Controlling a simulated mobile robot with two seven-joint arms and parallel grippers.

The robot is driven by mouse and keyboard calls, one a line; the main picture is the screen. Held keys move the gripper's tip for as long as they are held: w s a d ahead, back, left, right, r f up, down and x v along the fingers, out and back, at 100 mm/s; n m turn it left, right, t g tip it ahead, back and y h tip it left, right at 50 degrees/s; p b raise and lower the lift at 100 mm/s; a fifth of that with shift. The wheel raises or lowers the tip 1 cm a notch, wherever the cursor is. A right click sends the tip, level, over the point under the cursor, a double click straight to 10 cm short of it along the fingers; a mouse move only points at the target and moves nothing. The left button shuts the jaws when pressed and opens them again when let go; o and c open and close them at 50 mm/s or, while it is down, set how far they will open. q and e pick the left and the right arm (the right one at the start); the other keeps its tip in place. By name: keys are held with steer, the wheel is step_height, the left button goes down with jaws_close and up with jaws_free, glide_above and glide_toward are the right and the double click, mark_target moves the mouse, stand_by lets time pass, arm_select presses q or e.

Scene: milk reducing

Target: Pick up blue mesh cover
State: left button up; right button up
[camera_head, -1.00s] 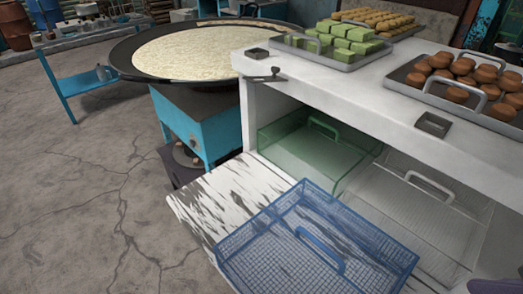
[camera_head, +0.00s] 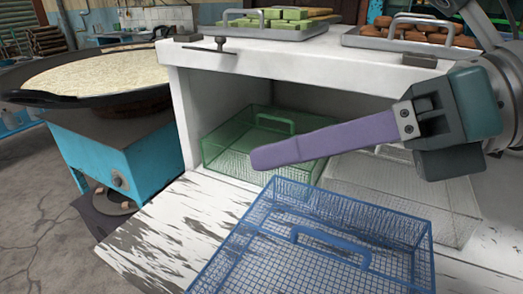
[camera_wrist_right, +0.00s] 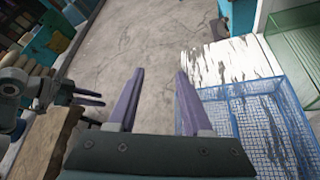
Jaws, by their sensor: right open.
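The blue mesh cover (camera_head: 318,244) rests on the worn white shelf board at the lower right of the head view, with its blue handle (camera_head: 330,247) on top. In the right wrist view the cover (camera_wrist_right: 262,125) lies to the right of my fingers. My right gripper (camera_head: 262,158) comes in from the right and hangs above and behind the cover, not touching it. In the right wrist view its two purple fingers (camera_wrist_right: 158,82) are apart with nothing between them. My left gripper (camera_wrist_right: 95,98) shows at the left edge of the right wrist view, too small to judge.
A green mesh cover (camera_head: 240,145) and a white mesh cover (camera_head: 365,180) sit inside the white cabinet (camera_head: 330,62). Trays of green (camera_head: 318,30) and brown sweets (camera_head: 425,45) stand on top. A wide pan (camera_head: 95,75) on a blue stove is at the left.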

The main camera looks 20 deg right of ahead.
steer(key=d+f+n+g+h+b, duration=0.1)
steer(key=d+f+n+g+h, duration=0.2)
steer(key=f, duration=0.4)
steer(key=h+b, duration=0.1)
steer(key=h, duration=0.3)
glide_toward(334, 238)
steer(key=shift+w+a+f, duration=0.1)
steer(key=shift+a+f, duration=0.35)
steer(key=shift+f, duration=0.1)
steer(key=x, duration=0.3)
steer(key=shift+w+f, duration=0.1)
steer(key=shift+f, duration=0.1)
steer(key=x, duration=0.6)
steer(key=shift+w+d+b, duration=0.15)
steer(key=shift+b, duration=0.15)
arm_select(q)
step_height(334, 238, down, 4)
steer(key=shift+a, duration=0.15)
arm_select(e)
steer(key=c, duration=0.5)
jaws_close()
